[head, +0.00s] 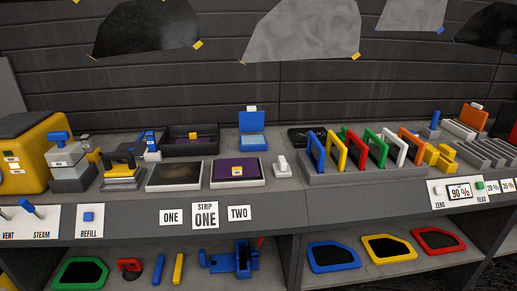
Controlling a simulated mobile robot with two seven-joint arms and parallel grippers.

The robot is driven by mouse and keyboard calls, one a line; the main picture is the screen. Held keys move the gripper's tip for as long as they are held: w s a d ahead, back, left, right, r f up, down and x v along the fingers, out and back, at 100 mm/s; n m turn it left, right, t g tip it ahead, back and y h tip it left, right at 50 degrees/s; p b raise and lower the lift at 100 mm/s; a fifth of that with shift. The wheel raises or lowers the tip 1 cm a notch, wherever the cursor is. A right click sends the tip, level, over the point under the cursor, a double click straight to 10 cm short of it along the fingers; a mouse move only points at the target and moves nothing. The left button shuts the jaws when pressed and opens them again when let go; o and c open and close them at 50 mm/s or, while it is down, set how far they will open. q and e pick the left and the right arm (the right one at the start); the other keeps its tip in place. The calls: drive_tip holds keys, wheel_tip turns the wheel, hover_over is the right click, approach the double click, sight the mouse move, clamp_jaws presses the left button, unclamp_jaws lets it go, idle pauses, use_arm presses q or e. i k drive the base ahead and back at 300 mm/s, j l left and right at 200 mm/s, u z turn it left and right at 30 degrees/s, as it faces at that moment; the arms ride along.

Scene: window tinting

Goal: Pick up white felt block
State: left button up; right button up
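A small white block (282,168) with a raised top stands on the grey workbench (200,195), just right of the purple pad (262,172). It looks like the felt block, but its material is too small to tell. Nothing touches it from above. Neither of my grippers shows in the head view.
A dark framed panel (174,175) lies further left. The lower shelf holds coloured window frames (334,257) and a blue tool (235,259).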

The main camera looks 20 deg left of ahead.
sight(281, 169)
drive_tip(key=i+l+u, duration=0.4)
drive_tip(key=l, duration=0.25)
drive_tip(key=i+l+u, duration=0.2)
drive_tip(key=l, duration=0.15)
drive_tip(key=k, duration=0.05)
